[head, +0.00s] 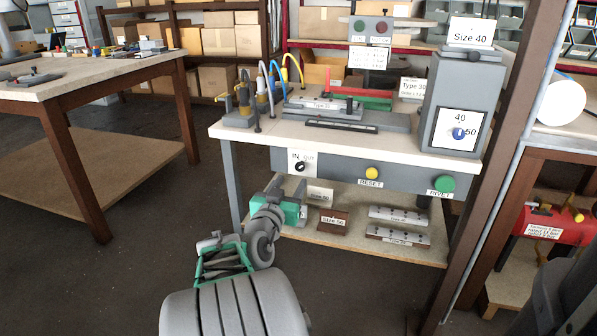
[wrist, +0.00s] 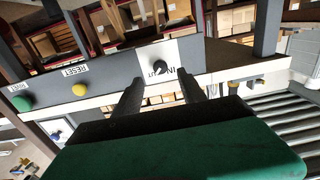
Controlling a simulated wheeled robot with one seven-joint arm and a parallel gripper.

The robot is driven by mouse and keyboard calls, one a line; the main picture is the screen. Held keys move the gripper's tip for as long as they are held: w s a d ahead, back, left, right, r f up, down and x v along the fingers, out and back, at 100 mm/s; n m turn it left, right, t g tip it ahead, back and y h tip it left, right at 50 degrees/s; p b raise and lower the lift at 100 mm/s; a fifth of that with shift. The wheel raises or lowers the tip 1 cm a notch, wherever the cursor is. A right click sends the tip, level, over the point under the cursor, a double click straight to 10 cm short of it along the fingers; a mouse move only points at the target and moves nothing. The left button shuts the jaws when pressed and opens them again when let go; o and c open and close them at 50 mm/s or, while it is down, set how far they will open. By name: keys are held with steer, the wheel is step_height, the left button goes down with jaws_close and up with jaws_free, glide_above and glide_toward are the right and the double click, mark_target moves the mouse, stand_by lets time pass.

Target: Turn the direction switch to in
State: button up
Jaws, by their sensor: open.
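The direction switch (head: 300,166) is a small black knob on a white plate marked IN on the left and OUT on the right, on the grey front panel of the workbench. It also shows in the wrist view (wrist: 158,69), where the picture is turned over. I cannot tell which mark the knob points to. My gripper (head: 289,183) is open just below and in front of the switch in the head view. In the wrist view its two dark fingers (wrist: 160,85) stand apart, one on either side of the knob's line, with nothing between them.
The same panel carries a yellow RESET button (head: 371,173) and a green button (head: 444,184) to the right. A grey box with a 40/50 dial (head: 458,133) stands on the bench's right end. Metal profiles and labelled blocks lie on the lower shelf (head: 345,238). Open floor lies to the left.

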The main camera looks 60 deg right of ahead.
mark_target(299, 169)
steer(key=d, duration=0.2)
steer(key=d+b, duration=0.1)
steer(key=d, duration=0.2)
steer(key=w+d, duration=0.1)
steer(key=d, duration=0.1)
steer(key=shift+d, duration=0.3)
steer(key=shift+r, duration=0.1)
steer(key=shift+c, duration=0.2)
jaws_close()
